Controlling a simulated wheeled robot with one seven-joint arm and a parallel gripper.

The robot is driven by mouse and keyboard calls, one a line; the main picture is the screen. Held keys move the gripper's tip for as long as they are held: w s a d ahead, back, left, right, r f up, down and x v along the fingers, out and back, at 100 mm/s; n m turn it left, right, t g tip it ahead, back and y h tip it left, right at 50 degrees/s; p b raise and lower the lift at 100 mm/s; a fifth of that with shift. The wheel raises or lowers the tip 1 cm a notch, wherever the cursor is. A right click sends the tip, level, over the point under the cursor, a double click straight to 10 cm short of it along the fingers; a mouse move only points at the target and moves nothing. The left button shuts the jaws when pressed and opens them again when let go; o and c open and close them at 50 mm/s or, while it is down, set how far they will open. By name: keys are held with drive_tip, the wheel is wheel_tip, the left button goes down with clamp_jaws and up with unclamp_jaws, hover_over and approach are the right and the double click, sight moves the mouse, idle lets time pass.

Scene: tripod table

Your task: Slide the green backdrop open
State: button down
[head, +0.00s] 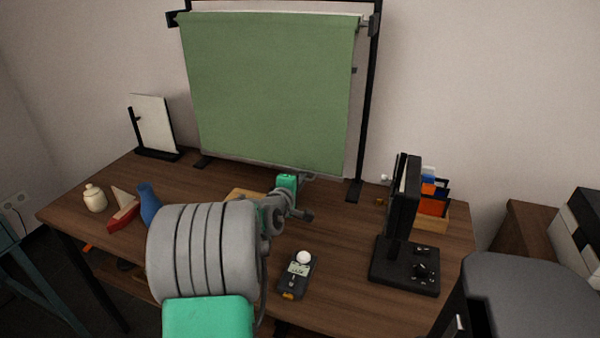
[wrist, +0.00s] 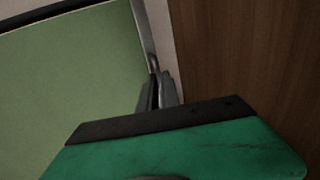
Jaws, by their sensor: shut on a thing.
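The green backdrop (head: 265,85) hangs from a black frame (head: 368,110) at the back of the table, spread over most of the frame's height. A thin grey bar (head: 260,163) runs along its lower edge, just above the tabletop. My gripper (head: 306,177) is at this lower edge, right of its middle.
On the wooden table (head: 345,250) stand a white panel (head: 153,123), a cream jar (head: 95,198), a toy boat (head: 122,215) and a blue vase (head: 149,204) at left. A light meter (head: 296,275) lies in front; a black stand (head: 403,262) and an organiser (head: 432,205) are at right.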

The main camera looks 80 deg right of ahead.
wheel_tip(320, 180, down, 4)
drive_tip(key=shift+f+b, duration=0.1)
drive_tip(key=shift+b, duration=0.65)
drive_tip(key=c, duration=1.6)
unclamp_jaws()
drive_tip(key=v, duration=0.3)
drive_tip(key=p+v, duration=0.1)
drive_tip(key=v, duration=0.3)
drive_tip(key=shift+w+a+r, duration=0.15)
drive_tip(key=shift+a+r, duration=0.05)
drive_tip(key=shift+r, duration=0.1)
drive_tip(key=shift+a, duration=0.2)
